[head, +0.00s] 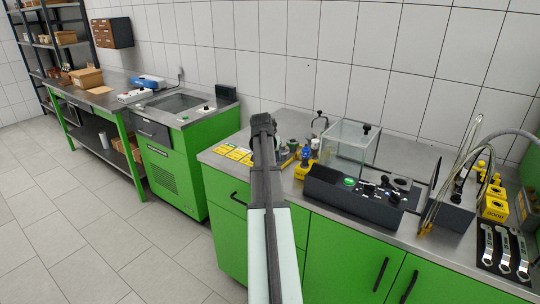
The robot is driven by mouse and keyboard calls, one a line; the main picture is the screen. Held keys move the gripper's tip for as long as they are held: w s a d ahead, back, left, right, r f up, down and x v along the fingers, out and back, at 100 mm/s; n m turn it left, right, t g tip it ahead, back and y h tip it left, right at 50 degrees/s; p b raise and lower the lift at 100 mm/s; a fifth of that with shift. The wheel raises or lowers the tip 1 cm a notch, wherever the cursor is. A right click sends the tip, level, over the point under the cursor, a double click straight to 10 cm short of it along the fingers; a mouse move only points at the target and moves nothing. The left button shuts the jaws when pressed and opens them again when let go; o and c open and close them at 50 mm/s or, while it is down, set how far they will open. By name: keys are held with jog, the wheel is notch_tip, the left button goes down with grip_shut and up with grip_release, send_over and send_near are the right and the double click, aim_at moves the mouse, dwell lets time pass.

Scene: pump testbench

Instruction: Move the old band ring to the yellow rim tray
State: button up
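My arm reaches forward from the bottom middle, and my gripper (263,125) is at its dark far end, over the left part of the green-fronted bench. Its fingers cannot be made out, so I cannot tell whether it is open or holds anything. Flat yellow-edged pieces (239,154) lie on the bench just left of it; I cannot tell whether one is the yellow rim tray. I cannot make out the old band ring. Small yellow, blue and dark parts (300,152) stand just right of my arm, which hides some of the bench.
A black control box (352,192) with a lit green button stands right of my arm, before a clear tank (348,142). Yellow blocks (494,207), bent tubes (455,175) and wrenches (504,250) crowd the right end. A sink bench (180,104) stands at left.

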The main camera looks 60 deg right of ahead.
jog(key=o, duration=1.2)
jog(key=shift+o, duration=0.2)
jog(key=shift+r, duration=0.1)
notch_tip(320, 180, up, 7)
dwell(0.3)
dwell(0.5)
